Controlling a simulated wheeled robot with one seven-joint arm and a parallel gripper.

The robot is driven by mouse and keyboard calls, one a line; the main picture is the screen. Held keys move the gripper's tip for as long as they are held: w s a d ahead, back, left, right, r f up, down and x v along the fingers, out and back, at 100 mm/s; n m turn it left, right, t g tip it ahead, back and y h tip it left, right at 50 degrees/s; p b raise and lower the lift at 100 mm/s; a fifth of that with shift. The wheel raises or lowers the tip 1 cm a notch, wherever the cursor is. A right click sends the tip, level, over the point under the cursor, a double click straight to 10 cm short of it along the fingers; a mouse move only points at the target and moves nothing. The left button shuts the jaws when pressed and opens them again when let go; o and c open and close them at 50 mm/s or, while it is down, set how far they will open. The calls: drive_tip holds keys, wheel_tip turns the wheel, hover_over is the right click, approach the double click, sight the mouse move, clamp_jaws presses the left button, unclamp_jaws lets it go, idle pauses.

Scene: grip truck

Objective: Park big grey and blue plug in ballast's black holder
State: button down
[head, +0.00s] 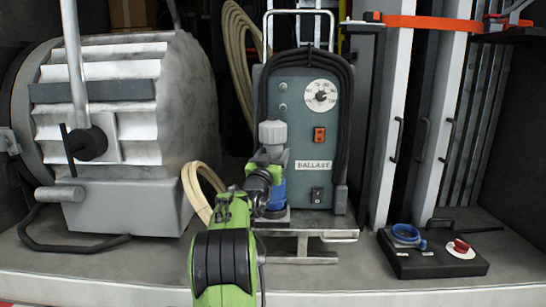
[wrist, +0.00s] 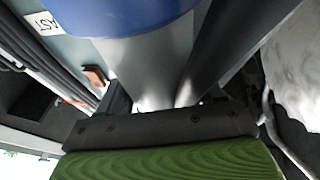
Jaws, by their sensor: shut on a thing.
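The big grey and blue plug (head: 272,134) stands about upright in front of the ballast (head: 300,110), a teal box with a dial and a "BALLAST" label. My gripper (head: 268,157) is shut on the plug's middle, between its grey top and blue lower part. In the wrist view the plug's blue part (wrist: 130,12) and grey body (wrist: 150,62) fill the top and middle. I cannot tell whether the plug's lower end is seated or just above something.
A large grey ribbed lamp housing (head: 125,110) stands close on the left. A black box (head: 440,258) with a blue ring (head: 408,235) and a red knob (head: 461,246) lies at right. Beige cable (head: 200,190) hangs behind my arm. The shelf (head: 340,275) is bare near the front.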

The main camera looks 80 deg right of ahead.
sight(273, 146)
drive_tip(key=shift+f+b, duration=1)
drive_tip(key=shift+b, duration=0.2)
drive_tip(key=shift+c, duration=1.2)
unclamp_jaws()
drive_tip(key=shift+o, duration=1.2)
drive_tip(key=shift+f, duration=0.15)
drive_tip(key=shift+r, duration=0.2)
drive_tip(key=shift+r+p, duration=1.7)
drive_tip(key=shift+r, duration=0.8)
drive_tip(key=shift+f, duration=0.15)
